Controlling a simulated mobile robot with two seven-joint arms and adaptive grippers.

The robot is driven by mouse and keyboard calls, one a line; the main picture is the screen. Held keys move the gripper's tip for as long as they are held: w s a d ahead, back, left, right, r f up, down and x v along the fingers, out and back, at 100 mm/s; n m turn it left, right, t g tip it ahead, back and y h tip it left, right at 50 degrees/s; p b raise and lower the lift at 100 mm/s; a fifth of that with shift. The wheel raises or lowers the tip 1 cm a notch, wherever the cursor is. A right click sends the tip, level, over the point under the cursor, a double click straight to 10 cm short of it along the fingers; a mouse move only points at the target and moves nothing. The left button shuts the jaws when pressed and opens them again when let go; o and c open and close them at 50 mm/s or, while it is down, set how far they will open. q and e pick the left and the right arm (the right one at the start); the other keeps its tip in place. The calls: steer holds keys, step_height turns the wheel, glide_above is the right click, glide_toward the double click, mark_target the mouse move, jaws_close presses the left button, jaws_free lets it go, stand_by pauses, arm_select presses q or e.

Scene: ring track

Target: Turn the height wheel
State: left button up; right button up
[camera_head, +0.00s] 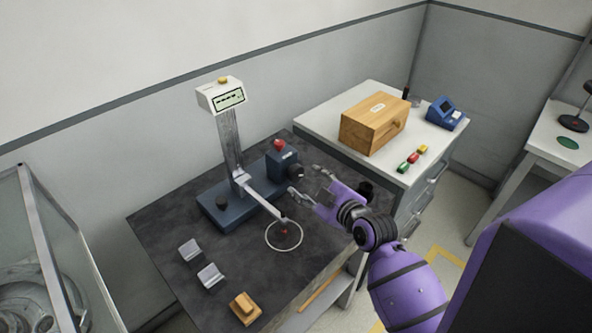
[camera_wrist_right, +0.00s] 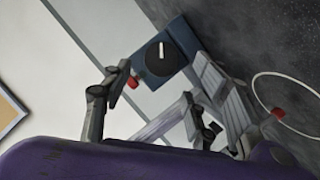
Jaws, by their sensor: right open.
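The height wheel (camera_head: 296,171) is a black round knob on the side of a blue block on the measuring stand. In the right wrist view it shows as a black disc (camera_wrist_right: 158,60) with a white mark. My right gripper (camera_head: 304,181) is open and empty, just to the right of the wheel in the head view, its fingers pointing at it. In the wrist view, the fingers of the right gripper (camera_wrist_right: 165,88) lie apart with the wheel beyond them; I see no contact. My left gripper is not in view.
The stand's blue base (camera_head: 232,212), column with display (camera_head: 228,98) and arm over a white ring (camera_head: 284,236) occupy the dark table (camera_head: 160,222). Metal blocks (camera_head: 211,276) and a wooden block (camera_head: 244,308) lie in front. A wooden box (camera_head: 374,124) stands on the white cabinet.

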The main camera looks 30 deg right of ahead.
mark_target(299, 174)
steer(key=shift+w+r, duration=0.1)
steer(key=shift+w, duration=0.45)
steer(key=x, duration=0.5)
steer(key=shift+s+p, duration=0.1)
steer(key=shift+p, duration=0.2)
steer(key=shift+s, duration=0.1)
steer(key=c, duration=1.1)
steer(key=shift+d+m+g+y, duration=0.15)
steer(key=shift+m+g+y, duration=0.5)
steer(key=shift+m, duration=0.75)
steer(key=o, duration=1.1)
